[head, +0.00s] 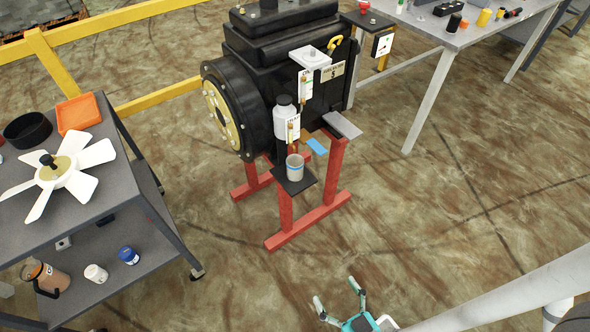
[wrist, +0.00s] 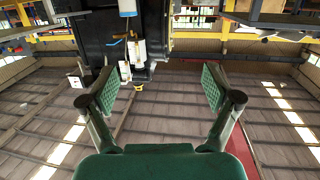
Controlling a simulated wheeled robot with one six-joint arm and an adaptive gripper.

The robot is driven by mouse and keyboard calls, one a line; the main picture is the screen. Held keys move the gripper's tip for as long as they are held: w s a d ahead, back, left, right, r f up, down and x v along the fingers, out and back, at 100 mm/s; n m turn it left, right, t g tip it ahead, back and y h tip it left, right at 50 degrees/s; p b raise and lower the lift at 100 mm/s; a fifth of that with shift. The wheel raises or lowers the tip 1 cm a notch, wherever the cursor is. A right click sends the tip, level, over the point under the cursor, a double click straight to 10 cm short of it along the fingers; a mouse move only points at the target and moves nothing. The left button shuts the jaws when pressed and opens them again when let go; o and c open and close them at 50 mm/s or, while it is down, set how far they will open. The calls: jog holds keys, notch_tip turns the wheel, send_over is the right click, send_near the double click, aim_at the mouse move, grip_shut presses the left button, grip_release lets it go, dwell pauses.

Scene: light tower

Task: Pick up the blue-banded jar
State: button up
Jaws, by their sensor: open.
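A grey-white open jar (head: 295,167), brownish inside, stands upright on a small black shelf at the front of the black machine. It seems to have a blue band low down, though it is small here. In the wrist view a white jar with a blue band (wrist: 127,7) is cut by the top edge, and seems to be this one. My gripper (head: 338,296) is open and empty, over the floor at bottom centre, well apart from the jar. Its two green-padded fingers also show spread apart in the wrist view (wrist: 164,87).
The black machine (head: 270,60) stands on red legs (head: 285,210). A grey bottle (head: 286,120) with a tag is right behind the jar. A cart (head: 110,205) at left bears a white fan; a white jar (head: 96,273) and a blue jar (head: 129,255) stand below. Floor between gripper and machine is clear.

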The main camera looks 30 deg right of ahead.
jog(key=w+d+f+m+h, duration=0.1)
jog(key=w+d+f, duration=0.15)
jog(key=w, duration=0.45)
jog(key=w+d+f+h, duration=0.15)
jog(key=w+f, duration=0.25)
jog(key=w, duration=0.4)
jog(key=m+h, duration=0.2)
send_near(297, 174)
jog(key=w, duration=0.2)
jog(key=shift+t, duration=0.3)
jog(key=x, duration=0.5)
jog(key=shift+w+d+f, duration=0.15)
jog(key=shift+w+f, duration=0.05)
jog(key=shift+d+x, duration=0.15)
jog(key=shift+x, duration=1.25)
jog(key=shift+d+x, duration=0.15)
jog(key=shift+x, duration=1.2)
jog(key=shift+s+f, duration=0.15)
jog(key=c, duration=1.4)
jog(key=shift+r, duration=0.2)
